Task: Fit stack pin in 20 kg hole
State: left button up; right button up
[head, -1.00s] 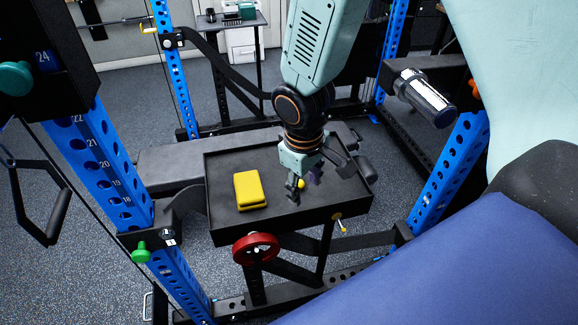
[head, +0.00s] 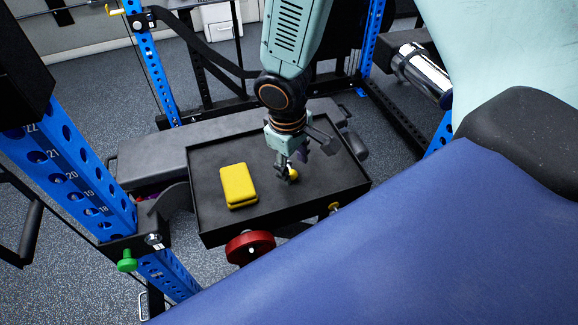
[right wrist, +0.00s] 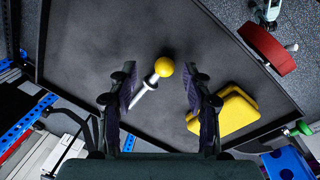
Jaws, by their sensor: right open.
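The stack pin (right wrist: 164,66) has a yellow ball head and a bright metal shaft. It lies in the black tray (right wrist: 95,40), and its yellow head also shows in the head view (head: 293,175). My right gripper (head: 291,164) is open, low over the tray, pointing down. In the right wrist view, the pin shows between its two spread fingers (right wrist: 160,85), with the shaft slanting toward the left finger. I cannot tell whether a finger touches it. I cannot make out a 20 kg hole. My left gripper is not in view.
A yellow block (head: 239,186) lies in the tray, left of my right gripper. The tray has raised rims, with a red disc (head: 250,247) below its front edge. A grey bench (head: 160,155) stands behind it.

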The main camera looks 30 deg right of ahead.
jog(key=shift+s+a+f, duration=0.1)
jog(key=shift+a+f, duration=0.05)
jog(key=shift+f, duration=0.55)
jog(key=shift+a+f+b, duration=0.25)
jog(key=shift+a+b, duration=0.05)
jog(key=shift+b, duration=0.05)
jog(key=shift+w+d+f, duration=0.2)
jog(key=shift+w+d, duration=0.05)
jog(key=shift+d, duration=0.15)
jog(key=shift+c, duration=0.3)
jog(key=shift+s+a+r, duration=0.1)
jog(key=shift+s, duration=0.1)
jog(key=shift+c, duration=1.4)
jog(key=shift+a, duration=0.2)
jog(key=c, duration=0.3)
jog(key=shift+d, duration=0.15)
grip_shut()
